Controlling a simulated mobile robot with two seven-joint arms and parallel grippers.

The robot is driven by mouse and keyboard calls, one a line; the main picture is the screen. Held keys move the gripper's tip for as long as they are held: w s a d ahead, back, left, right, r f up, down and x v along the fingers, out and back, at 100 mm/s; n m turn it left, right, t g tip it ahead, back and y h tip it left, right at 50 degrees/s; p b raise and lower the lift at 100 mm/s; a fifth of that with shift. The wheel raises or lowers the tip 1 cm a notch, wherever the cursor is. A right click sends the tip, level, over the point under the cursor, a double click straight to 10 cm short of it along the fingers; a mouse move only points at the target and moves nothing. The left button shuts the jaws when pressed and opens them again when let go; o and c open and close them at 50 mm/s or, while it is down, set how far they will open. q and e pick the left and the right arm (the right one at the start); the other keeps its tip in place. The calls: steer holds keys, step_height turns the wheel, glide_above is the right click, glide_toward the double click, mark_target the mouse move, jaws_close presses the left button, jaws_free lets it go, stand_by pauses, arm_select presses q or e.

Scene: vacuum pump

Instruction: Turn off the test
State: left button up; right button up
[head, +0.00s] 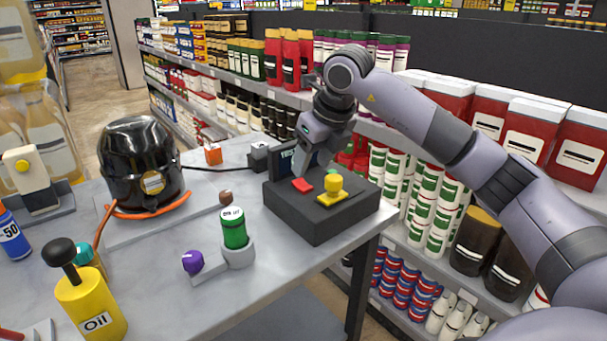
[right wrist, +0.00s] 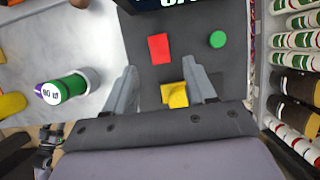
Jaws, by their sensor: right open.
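A dark control box (head: 318,222) stands at the right edge of the grey table. On its top are a red button (head: 302,185), a green button (head: 331,176) and a yellow knob or switch (head: 332,190). A small dark display (head: 286,160) with bright letters stands at its back. My right gripper (head: 308,170) is above the box, pointing down. In the right wrist view the red button (right wrist: 160,48) and green button (right wrist: 217,39) lie beyond the open fingers. The yellow switch (right wrist: 174,95) lies between the fingers.
A black round pump (head: 140,165) with an orange base stands on the table at left. A green canister (head: 234,228), a purple knob (head: 193,262) and a yellow oil bottle (head: 88,300) are nearer. Stocked shelves stand close behind and right of the table.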

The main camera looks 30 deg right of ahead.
mark_target(303, 185)
steer(key=x, duration=0.4)
steer(key=shift+s+f, duration=0.1)
steer(key=shift+w+f, duration=0.2)
steer(key=shift+f, duration=0.25)
arm_select(q)
steer(key=shift+s+f, duration=0.25)
arm_select(e)
jaws_close()
steer(key=p, duration=0.1)
steer(key=r+g+p, duration=0.1)
steer(key=p, duration=0.1)
steer(key=shift+w+a, duration=0.1)
steer(key=shift+w, duration=0.1)
steer(key=g+p, duration=0.1)
steer(key=p, duration=0.2)
steer(key=shift+w, duration=0.2)
arm_select(q)
steer(key=r, duration=0.3)
steer(key=a+r, duration=0.1)
steer(key=r, duration=0.1)
steer(key=shift+s+r+p, duration=0.1)
steer(key=shift+r+p, duration=0.15)
steer(key=shift+p, duration=0.15)
arm_select(e)
steer(key=shift+f+g, duration=0.3)
steer(key=shift+g, duration=0.2)
arm_select(q)
steer(key=shift+d, duration=0.1)
